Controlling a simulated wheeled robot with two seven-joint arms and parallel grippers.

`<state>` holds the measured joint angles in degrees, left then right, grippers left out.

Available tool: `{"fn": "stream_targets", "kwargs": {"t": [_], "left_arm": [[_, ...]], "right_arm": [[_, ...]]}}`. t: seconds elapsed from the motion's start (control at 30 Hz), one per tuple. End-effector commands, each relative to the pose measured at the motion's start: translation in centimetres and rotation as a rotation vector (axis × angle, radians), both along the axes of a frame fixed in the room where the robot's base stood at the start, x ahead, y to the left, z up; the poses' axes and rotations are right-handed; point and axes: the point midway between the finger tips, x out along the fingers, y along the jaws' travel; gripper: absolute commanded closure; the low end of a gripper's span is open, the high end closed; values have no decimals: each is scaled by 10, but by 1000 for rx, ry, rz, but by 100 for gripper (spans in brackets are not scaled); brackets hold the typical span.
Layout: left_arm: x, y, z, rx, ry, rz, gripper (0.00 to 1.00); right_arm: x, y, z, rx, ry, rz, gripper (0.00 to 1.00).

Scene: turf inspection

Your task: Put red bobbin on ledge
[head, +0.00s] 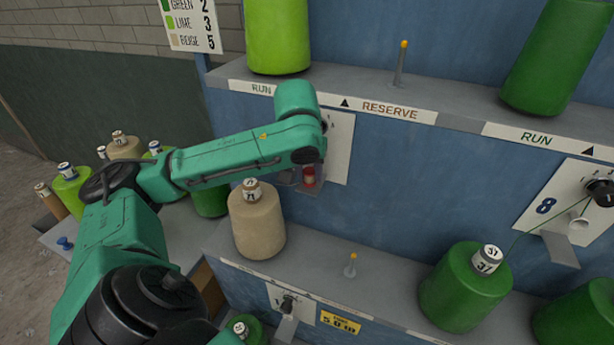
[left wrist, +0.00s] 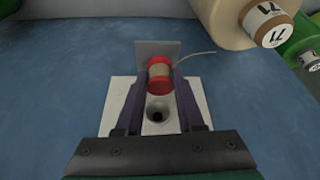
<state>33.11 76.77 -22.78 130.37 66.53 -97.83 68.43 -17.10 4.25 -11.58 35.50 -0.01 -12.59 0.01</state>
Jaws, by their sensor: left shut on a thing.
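The red bobbin (head: 309,177), with red ends and a pale thread-wound middle, is between the fingers of my left gripper (head: 304,174). In the left wrist view the bobbin (left wrist: 159,74) sits near the fingertips, and my left gripper (left wrist: 159,84) is shut on it. A small grey ledge (head: 311,190) juts from the white panel (head: 340,148) right under the bobbin. The ledge's flat plate (left wrist: 157,48) shows just behind the bobbin in the left wrist view. I cannot tell whether bobbin and ledge touch. My right gripper is not in view.
A beige cone (head: 257,225) stands just below my left wrist. A lime cone (head: 278,38) and a dark green cone (head: 556,55) stand on the upper shelf (head: 372,88). A bare peg (head: 351,266) rises from the lower shelf. A loose thread (left wrist: 198,53) trails right of the bobbin.

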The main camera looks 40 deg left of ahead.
Motion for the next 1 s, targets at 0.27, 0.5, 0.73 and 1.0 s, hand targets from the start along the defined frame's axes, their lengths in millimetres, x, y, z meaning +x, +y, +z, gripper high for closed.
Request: {"fn": "stream_targets", "kwargs": {"t": [0.27,0.5,0.73,1.0], "left_arm": [[0,2,-5,-1,6,9,100],[0,2,-5,-2,6,8,33],[1,2,-3,-2,5,8,33],[-10,-4,32,-1,-2,7,33]], "right_arm": [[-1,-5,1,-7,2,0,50],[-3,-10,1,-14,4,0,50],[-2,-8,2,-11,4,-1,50],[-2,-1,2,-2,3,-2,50]]}}
